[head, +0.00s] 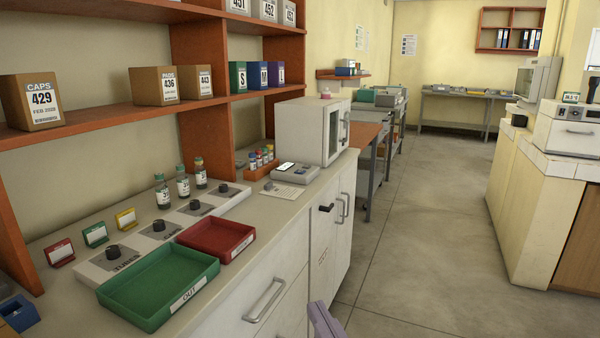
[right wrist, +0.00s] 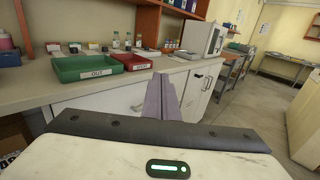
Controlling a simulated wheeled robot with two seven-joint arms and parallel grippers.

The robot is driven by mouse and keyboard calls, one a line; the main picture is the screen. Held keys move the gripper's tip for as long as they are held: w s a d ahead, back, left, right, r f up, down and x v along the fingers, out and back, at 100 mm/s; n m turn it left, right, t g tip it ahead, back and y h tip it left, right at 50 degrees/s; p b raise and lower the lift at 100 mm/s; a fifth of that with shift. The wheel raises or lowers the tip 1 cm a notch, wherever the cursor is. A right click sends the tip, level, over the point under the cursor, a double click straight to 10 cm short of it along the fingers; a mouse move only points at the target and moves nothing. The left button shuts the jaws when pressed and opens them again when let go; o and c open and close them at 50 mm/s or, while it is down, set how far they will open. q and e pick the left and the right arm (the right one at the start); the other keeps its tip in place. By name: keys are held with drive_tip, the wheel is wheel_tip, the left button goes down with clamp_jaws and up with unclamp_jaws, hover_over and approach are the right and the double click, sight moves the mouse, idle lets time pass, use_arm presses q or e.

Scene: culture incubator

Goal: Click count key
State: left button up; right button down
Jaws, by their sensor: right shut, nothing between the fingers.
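A small grey device with a lit display (head: 286,167) and a keypad sits on the counter, left of the white cabinet-like incubator (head: 312,131). Its individual keys are too small to tell apart, so I cannot pick out a count key. My right gripper (head: 322,318) shows at the bottom edge of the head view, in front of the counter's drawers and well short of the device. In the right wrist view my right gripper (right wrist: 161,88) has its fingers together, with nothing between them. My left gripper is not in view.
A green tray (head: 203,289) marked OUT and a red tray (head: 241,238) stand on the near counter. Behind them are several vials, dark knobs and coloured cards. A rack of small bottles (head: 262,173) is beside the device. A drawer handle (head: 265,299) sticks out. The floor (head: 400,240) to the right is clear.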

drive_tip(key=s+d+f+m+g+h+p, duration=0.1)
drive_tip(key=s+d+f+m+g, duration=0.1)
drive_tip(key=f+m, duration=0.75)
drive_tip(key=s+d+f+m+g+h, duration=0.1)
drive_tip(key=s+d+f+m+g, duration=0.15)
drive_tip(key=f+m, duration=0.75)
drive_tip(key=s+d+f+m+g, duration=0.2)
drive_tip(key=s+d+f+m, duration=0.1)
drive_tip(key=s+f+m, duration=0.3)
drive_tip(key=s+d+f+m+g+h, duration=0.1)
drive_tip(key=s+d+f+m, duration=0.3)
drive_tip(key=f+m, duration=0.6)
drive_tip(key=shift+s+d+m+g+p, duration=0.15)
drive_tip(key=shift+s+m+g+p, duration=0.3)
drive_tip(key=shift+s+m, duration=0.6)
drive_tip(key=shift+s, duration=0.15)
